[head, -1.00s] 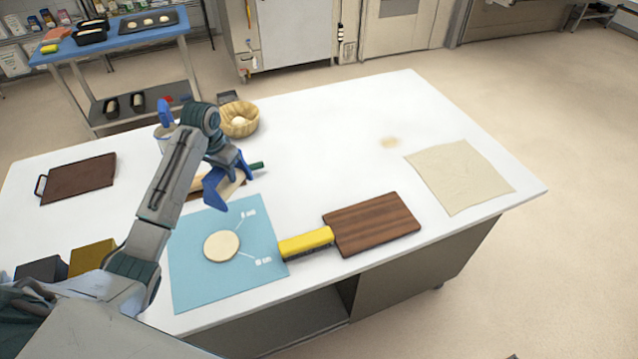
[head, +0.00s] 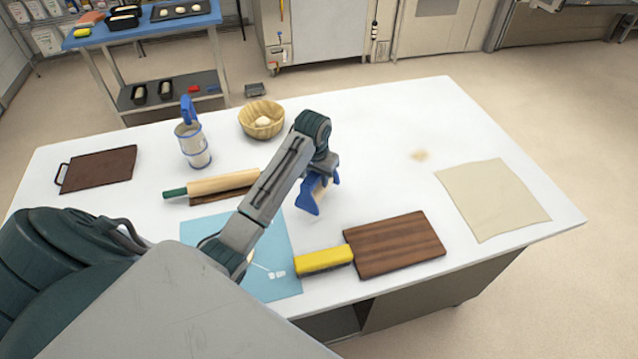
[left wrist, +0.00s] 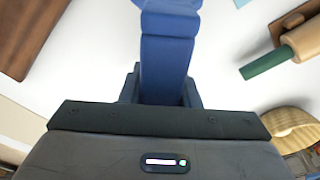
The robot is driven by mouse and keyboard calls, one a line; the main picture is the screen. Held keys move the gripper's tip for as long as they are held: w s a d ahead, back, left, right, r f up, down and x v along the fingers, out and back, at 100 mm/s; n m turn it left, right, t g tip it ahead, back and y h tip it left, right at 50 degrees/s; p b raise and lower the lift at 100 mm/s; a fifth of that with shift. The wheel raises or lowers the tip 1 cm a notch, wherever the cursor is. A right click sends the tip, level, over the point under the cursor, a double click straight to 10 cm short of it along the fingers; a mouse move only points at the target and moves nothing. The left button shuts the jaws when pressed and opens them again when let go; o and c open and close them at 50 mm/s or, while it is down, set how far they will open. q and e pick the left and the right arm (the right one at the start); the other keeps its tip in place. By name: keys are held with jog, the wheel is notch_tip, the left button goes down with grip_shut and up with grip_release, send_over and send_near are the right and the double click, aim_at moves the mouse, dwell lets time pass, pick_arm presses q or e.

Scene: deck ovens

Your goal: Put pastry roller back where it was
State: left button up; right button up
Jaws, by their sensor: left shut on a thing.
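My left gripper (head: 323,166) is above the table, right of the rolling pin and behind the cutting board. It is shut on the pastry roller (head: 310,199), which appears as a blue frame with a pale part between its sides. In the left wrist view the blue piece (left wrist: 166,60) stands between the dark jaws; its far end is cut off at the top. The pastry roller hangs over the white table and looks clear of it. My right gripper is not in view.
A rolling pin (head: 215,185) with green handles lies behind the blue mat (head: 275,283). A utensil can (head: 193,150) and a bowl (head: 262,118) stand farther back.

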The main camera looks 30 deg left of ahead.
pick_arm(q)
notch_tip(320, 180, down, 4)
jog(key=shift+w+r+p, duration=0.1)
jog(key=shift+r+p, duration=0.1)
jog(key=shift+p, duration=0.35)
jog(key=o, duration=1.1)
jog(key=shift+f, duration=0.15)
jog(key=r+b, duration=0.1)
jog(key=r, duration=0.1)
jog(key=r+b, duration=0.1)
jog(key=r, duration=0.2)
jog(key=s+r+b, duration=0.1)
jog(key=r, duration=0.1)
jog(key=shift+r, duration=0.2)
jog(key=r, duration=0.2)
jog(key=r+p, duration=0.1)
jog(key=shift+s+r, duration=0.2)
jog(key=shift+r, duration=0.15)
jog(key=shift+s+r+p, duration=0.15)
jog(key=shift+r+p, duration=0.45)
jog(key=shift+p, duration=0.3)
